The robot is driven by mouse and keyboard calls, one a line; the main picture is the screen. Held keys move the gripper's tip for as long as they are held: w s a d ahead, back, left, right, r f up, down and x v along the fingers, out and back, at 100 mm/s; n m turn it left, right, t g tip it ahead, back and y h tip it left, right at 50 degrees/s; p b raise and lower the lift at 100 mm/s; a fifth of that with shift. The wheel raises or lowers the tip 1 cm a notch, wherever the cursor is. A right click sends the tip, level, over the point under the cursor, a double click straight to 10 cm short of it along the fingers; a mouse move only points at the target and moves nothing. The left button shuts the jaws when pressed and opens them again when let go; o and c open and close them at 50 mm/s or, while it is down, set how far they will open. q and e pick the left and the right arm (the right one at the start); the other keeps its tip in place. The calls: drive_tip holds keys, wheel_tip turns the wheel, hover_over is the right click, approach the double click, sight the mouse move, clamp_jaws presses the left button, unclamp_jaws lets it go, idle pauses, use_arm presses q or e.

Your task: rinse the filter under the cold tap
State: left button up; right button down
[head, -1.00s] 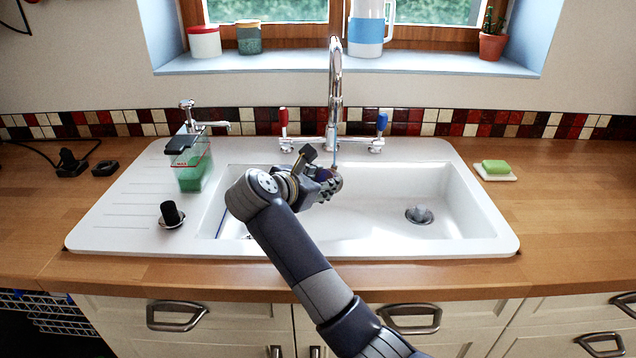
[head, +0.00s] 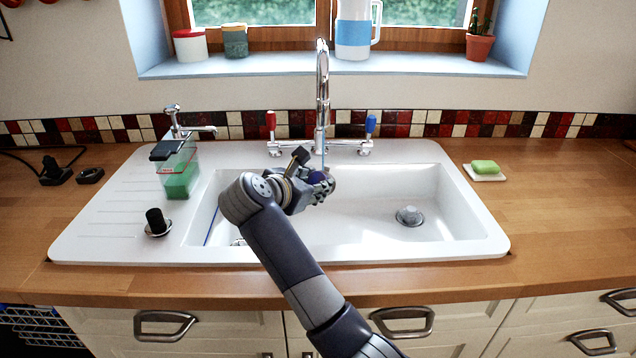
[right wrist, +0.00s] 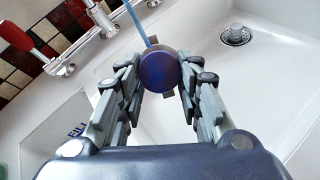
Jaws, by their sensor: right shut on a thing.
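My right gripper (head: 322,187) is over the sink (head: 440,175), below the chrome tap (head: 322,90). In the right wrist view its fingers (right wrist: 160,85) are shut on a round purple-blue thing, apparently the filter (right wrist: 158,72). A little of the filter also shows in the head view (head: 317,177), mostly hidden by the gripper. A thin blue stream (right wrist: 138,22) comes down from the tap and meets the filter's edge. The tap has a red lever (head: 270,120) on the left and a blue lever (head: 370,124) on the right. My left gripper is not in view.
A clear container with green contents (head: 181,182) stands on the drainer beneath a small tap (head: 174,122). A black knob (head: 156,220) is in front of it. A drain plug (head: 409,215) sits in the basin. Green soap (head: 485,167) lies to the right. The right counter is mostly clear.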

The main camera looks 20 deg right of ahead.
drive_tip(key=shift+s+d, duration=0.25)
drive_tip(key=shift+d, duration=0.1)
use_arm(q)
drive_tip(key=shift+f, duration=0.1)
use_arm(e)
drive_tip(key=shift+w+a, duration=0.1)
drive_tip(key=shift+a, duration=0.05)
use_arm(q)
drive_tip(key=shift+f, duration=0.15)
use_arm(e)
drive_tip(key=shift+w+a, duration=0.3)
drive_tip(key=shift+a, duration=0.05)
drive_tip(key=shift+s+d, duration=0.1)
drive_tip(key=shift+s+d, duration=0.3)
drive_tip(key=shift+d, duration=0.1)
